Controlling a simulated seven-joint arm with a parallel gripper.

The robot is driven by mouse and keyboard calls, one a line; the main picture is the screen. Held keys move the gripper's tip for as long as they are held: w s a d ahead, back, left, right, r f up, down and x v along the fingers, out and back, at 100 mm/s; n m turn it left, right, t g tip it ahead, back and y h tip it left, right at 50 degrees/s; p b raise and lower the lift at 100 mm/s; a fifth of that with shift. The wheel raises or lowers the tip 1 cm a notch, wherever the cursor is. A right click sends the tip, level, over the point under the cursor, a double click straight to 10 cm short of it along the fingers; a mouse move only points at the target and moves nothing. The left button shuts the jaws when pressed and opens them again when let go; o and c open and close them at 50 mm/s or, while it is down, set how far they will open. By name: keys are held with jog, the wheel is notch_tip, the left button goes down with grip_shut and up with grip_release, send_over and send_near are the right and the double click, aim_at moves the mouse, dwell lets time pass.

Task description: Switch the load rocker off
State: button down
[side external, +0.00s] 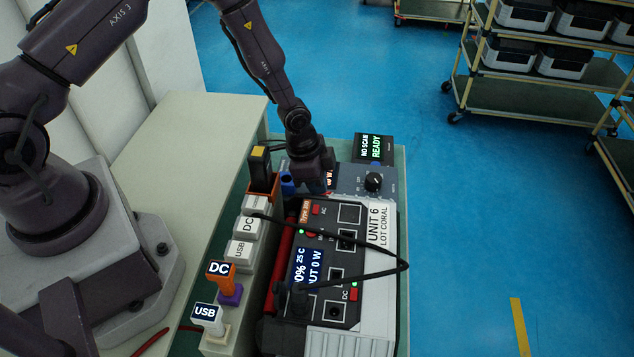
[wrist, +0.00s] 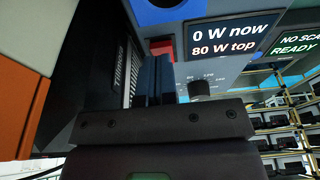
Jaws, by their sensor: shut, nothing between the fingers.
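The load box (side external: 350,176) is a grey panel at the back of the bench, with a black knob (side external: 373,181). The knob also shows in the wrist view (wrist: 199,90). The load box display (wrist: 228,38) reads "0 W now, 80 W top". A red rocker (wrist: 161,47) sits left of that display, just beyond my fingertips; its tilt is unclear. My gripper (wrist: 155,60) is shut and empty, its dark blue fingers close in front of the rocker's lower part. In the side view my gripper (side external: 327,186) is low over the panel's left part and hides the rocker.
A power station (side external: 380,280) marked "UNIT 6 LOT CORAL" stands in front, with a black cable looping over it. Its screen (side external: 306,268) shows "OUT 0 W". A rack of labelled plugs (side external: 240,250) is left. A scan display (side external: 374,148) reading "READY" stands behind.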

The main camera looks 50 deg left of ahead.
jog(key=shift+f, duration=0.25)
jog(key=shift+s+a+f, duration=0.15)
jog(key=shift+s+f, duration=0.05)
jog(key=shift+f, duration=0.2)
jog(key=shift+w+r, duration=0.1)
jog(key=shift+w+d+r, duration=0.25)
jog(key=shift+w+d, duration=0.25)
jog(key=shift+d, duration=0.05)
jog(key=v, duration=0.4)
jog(key=shift+w+d+r, duration=0.1)
jog(key=shift+w+r, duration=0.05)
jog(key=shift+r, duration=0.25)
jog(key=s+a+r, duration=0.3)
jog(key=r, duration=0.5)
jog(key=shift+s, duration=0.15)
